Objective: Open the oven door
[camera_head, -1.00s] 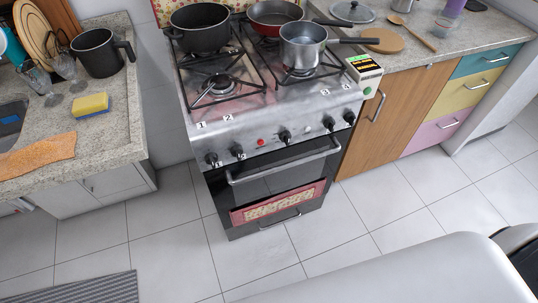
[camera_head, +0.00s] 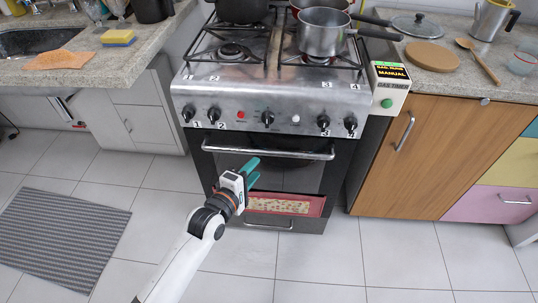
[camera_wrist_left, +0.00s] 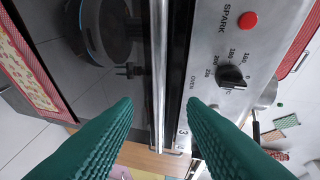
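The oven door (camera_head: 285,178) is dark glass and looks shut on the front of the stove. Its metal handle bar (camera_head: 295,155) runs across the top of the door, below the knobs. My left gripper (camera_head: 256,171), with teal fingers, is in front of the door, just below the left part of the handle. In the left wrist view, the handle (camera_wrist_left: 158,60) runs upright in the picture, lined up with the gap between the open fingers (camera_wrist_left: 160,104). The fingers look empty, and the handle appears ahead of their tips. My right gripper is not in view.
A drawer (camera_head: 270,224) lies under the oven door, and a red patterned cloth (camera_head: 278,205) shows low on the door. Pots (camera_head: 326,36) stand on the burners. A wooden cabinet (camera_head: 430,150) is at the right. The tiled floor before the oven (camera_head: 320,265) is clear.

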